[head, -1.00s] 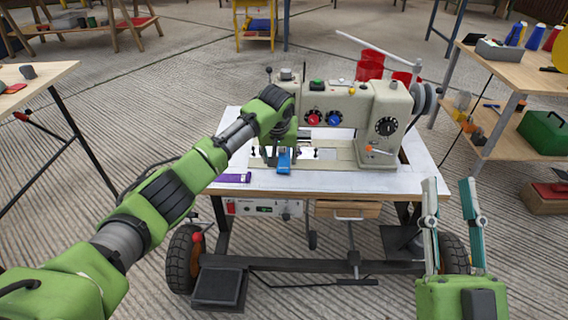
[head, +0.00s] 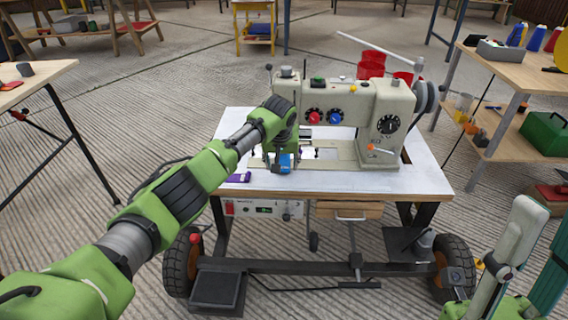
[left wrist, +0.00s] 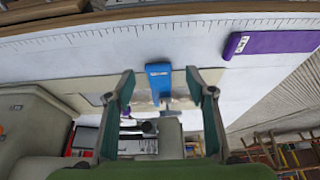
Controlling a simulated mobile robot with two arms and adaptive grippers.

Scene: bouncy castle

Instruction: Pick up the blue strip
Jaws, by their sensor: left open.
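My left gripper (left wrist: 160,84) is open, with one finger on each side of the strip and a gap on both sides. In the head view its fingers are largely hidden by the arm's own end. My right gripper (head: 547,222) is at the lower right, away from the table, with its fingers apart and empty.
A purple strip (head: 238,177) lies on the table left of the blue one. The beige sewing machine (head: 386,105) stands close behind the strips. The white tabletop (head: 425,182) is bare at right. A wooden side table (head: 530,62) stands further right.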

